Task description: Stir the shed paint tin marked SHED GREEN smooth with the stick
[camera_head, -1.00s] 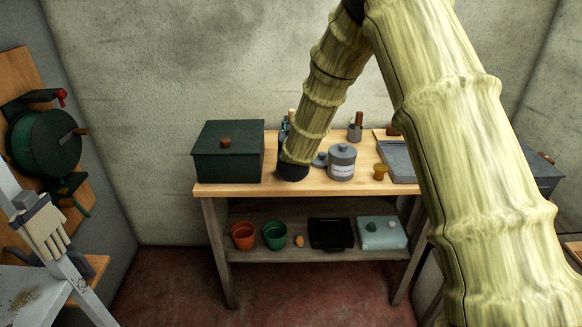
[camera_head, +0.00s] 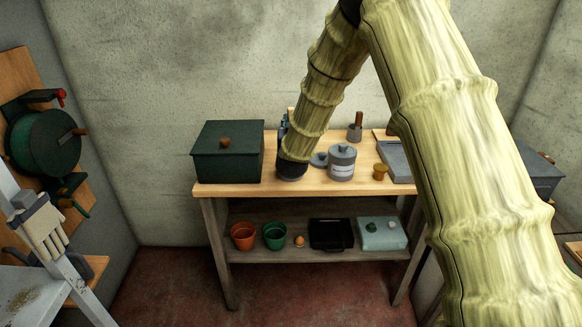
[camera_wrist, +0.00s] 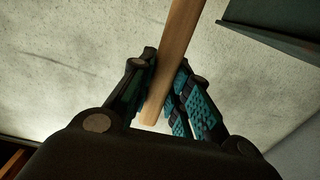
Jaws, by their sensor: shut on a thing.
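A wooden stick (camera_wrist: 184,35) is between the fingers of my gripper (camera_wrist: 166,62) in the wrist view, shut on it; the stick runs out past the top edge. In the head view, only a bit of my gripper's teal pads (camera_head: 284,125) shows behind my arm, above the bench. A grey tin (camera_head: 342,167) with a pale label and a knobbed lid stands upright on the bench, right of my arm; its label is too small to read. A flat grey disc (camera_head: 319,160) lies just left of it. What lies behind my arm is hidden.
A dark green box (camera_head: 228,158) stands left of my arm on the wooden bench (camera_head: 265,189). A grey cup with a brown handle (camera_head: 355,132), a small amber pot (camera_head: 380,172) and a grey tray (camera_head: 396,160) are to the right. The wall is close behind.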

